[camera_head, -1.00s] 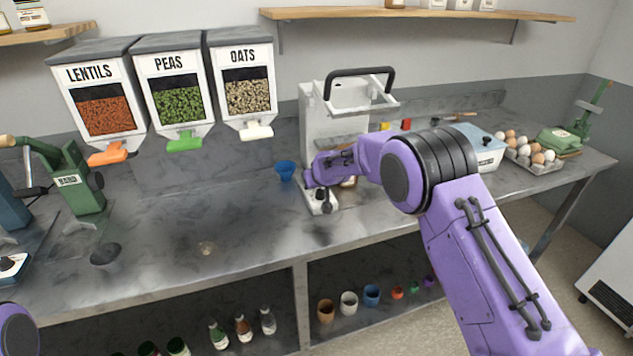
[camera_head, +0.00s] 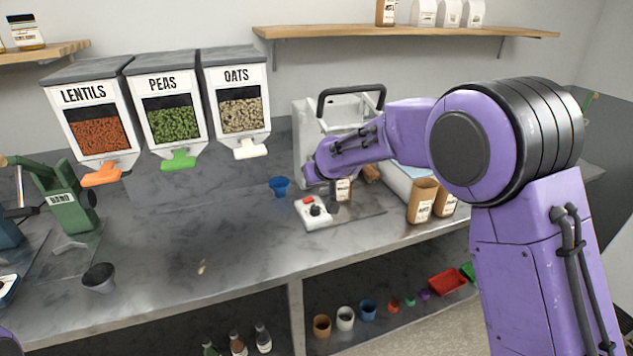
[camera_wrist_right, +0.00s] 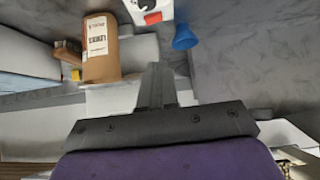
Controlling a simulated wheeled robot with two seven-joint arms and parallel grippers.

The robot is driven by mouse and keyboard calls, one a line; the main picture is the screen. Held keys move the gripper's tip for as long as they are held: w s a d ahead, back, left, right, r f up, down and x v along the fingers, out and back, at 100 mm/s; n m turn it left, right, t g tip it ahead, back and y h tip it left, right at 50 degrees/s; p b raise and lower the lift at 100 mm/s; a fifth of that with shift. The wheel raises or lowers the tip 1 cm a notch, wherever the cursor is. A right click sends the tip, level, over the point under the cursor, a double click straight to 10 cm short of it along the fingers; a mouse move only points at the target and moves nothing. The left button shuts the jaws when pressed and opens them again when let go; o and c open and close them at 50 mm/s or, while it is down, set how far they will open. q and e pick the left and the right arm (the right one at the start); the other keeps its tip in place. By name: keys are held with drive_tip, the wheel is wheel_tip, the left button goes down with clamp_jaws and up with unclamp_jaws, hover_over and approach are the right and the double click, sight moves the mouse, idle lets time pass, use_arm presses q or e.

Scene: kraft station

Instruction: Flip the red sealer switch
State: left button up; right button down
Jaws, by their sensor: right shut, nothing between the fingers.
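The sealer's control box (camera_head: 314,213) is a small white box on the counter, with a red switch (camera_head: 308,200) and a black knob (camera_head: 315,211) on top. In the right wrist view the red switch (camera_wrist_right: 153,18) shows at the top edge, with the box partly cut off. My right gripper (camera_wrist_right: 158,72) is shut and empty. In the head view its dark fingers (camera_head: 333,200) hang just right of the box, apart from the switch as far as I can tell. Whether the switch is on or off is unclear. My left gripper is out of view.
A blue funnel-like cup (camera_head: 279,186) stands behind the control box. A white machine with a black handle (camera_head: 350,92) is behind my right wrist. Brown labelled packages (camera_head: 422,201) stand to the right. The counter left of the box is mostly clear.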

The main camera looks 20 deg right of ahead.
drive_tip(key=h+p, duration=0.1)
drive_tip(key=p, duration=0.2)
hover_over(312, 197)
drive_tip(key=s+a, duration=0.1)
drive_tip(key=s, duration=0.2)
drive_tip(key=shift+n, duration=0.3)
wheel_tip(312, 197, down, 7)
drive_tip(key=shift+a+r, duration=0.1)
drive_tip(key=shift+r, duration=0.1)
drive_tip(key=shift+d+f+p, duration=0.25)
drive_tip(key=shift+f+p, duration=0.1)
drive_tip(key=shift+f, duration=0.9)
drive_tip(key=shift+s+f, duration=0.1)
drive_tip(key=shift+f, duration=0.55)
